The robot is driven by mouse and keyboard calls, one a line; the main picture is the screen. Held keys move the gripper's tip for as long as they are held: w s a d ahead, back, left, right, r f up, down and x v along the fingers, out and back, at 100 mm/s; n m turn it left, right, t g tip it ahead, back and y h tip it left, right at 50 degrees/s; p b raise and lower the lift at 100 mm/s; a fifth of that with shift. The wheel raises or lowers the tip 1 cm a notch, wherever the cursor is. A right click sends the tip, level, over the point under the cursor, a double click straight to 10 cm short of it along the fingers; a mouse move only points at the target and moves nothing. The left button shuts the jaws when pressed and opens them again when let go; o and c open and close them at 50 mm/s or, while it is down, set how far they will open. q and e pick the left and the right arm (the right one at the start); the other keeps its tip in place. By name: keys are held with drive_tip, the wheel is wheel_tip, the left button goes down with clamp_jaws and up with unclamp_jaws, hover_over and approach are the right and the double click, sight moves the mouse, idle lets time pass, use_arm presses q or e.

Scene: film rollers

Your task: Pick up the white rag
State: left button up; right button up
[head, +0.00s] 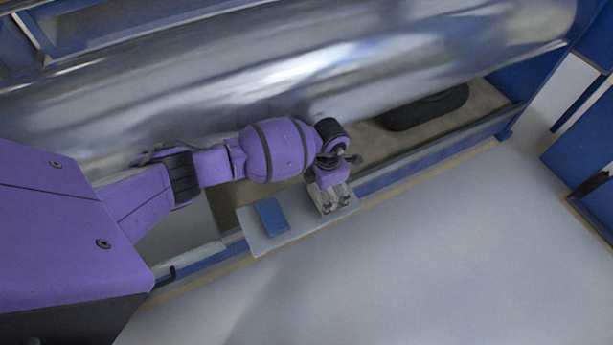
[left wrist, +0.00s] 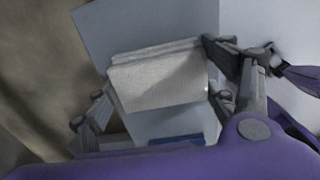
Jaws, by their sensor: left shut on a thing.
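The white rag (left wrist: 158,82) is a folded, pale textured cloth between the fingers of my left gripper in the left wrist view. My left gripper (head: 337,208) is shut on it, over the right end of a small grey shelf (head: 258,239). In the head view the gripper hides most of the rag (head: 318,196). I cannot tell whether the rag still touches the shelf. My right gripper is not in view.
A blue folded cloth or block (head: 271,216) lies on the shelf left of the gripper. A large shiny metal roller (head: 300,75) spans the space behind my arm. A dark object (head: 425,107) lies under the roller. The floor in front is clear.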

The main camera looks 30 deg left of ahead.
use_arm(q)
drive_tip(key=shift+w+r, duration=0.1)
drive_tip(key=shift+r, duration=0.05)
drive_tip(key=shift+r, duration=0.5)
wheel_tip(320, 180, up, 3)
drive_tip(key=shift+a+f+p, duration=0.1)
drive_tip(key=shift+f+p, duration=0.05)
drive_tip(key=shift+p, duration=0.2)
drive_tip(key=s+a+r, duration=0.3)
drive_tip(key=s+r, duration=0.1)
drive_tip(key=s, duration=0.2)
drive_tip(key=s+a+r+p, duration=0.1)
drive_tip(key=s+a+r, duration=0.3)
drive_tip(key=s+r, duration=0.1)
drive_tip(key=shift+s, duration=0.6)
